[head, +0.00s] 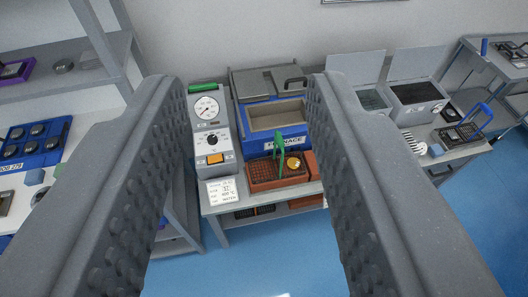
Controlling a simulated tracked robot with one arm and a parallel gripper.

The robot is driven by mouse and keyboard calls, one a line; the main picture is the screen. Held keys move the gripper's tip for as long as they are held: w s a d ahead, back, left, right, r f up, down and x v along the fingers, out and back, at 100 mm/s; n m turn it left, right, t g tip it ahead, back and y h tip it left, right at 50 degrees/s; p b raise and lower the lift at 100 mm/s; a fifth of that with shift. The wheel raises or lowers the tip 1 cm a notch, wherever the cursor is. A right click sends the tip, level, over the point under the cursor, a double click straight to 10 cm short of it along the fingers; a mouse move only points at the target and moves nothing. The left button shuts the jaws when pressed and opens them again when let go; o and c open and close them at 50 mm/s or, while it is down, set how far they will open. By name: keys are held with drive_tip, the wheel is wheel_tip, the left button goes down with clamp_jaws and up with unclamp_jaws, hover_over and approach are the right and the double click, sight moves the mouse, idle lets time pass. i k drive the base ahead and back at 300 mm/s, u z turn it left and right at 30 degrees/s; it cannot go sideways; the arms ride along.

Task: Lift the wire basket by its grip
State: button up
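My gripper (245,90) is open and empty, with its two ribbed grey fingers wide apart on either side of the view. Beyond the fingers, a dark mesh basket (260,172) with an upright green grip (279,150) sits on reddish-brown blocks in front of the furnace (258,140). A second dark wire basket (460,133) with a blue looped grip (480,116) stands on the right bench, outside the right finger. The gripper is apart from both baskets. The task does not show which basket is meant.
A control box (209,135) with a dial stands left of the furnace. Open-lidded tanks (415,98) stand at right. A left bench holds a blue tray (60,135). Blue floor (250,262) in front is clear.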

sight(278, 140)
drive_tip(key=u, duration=0.05)
drive_tip(key=i, duration=1.05)
drive_tip(key=z, duration=0.3)
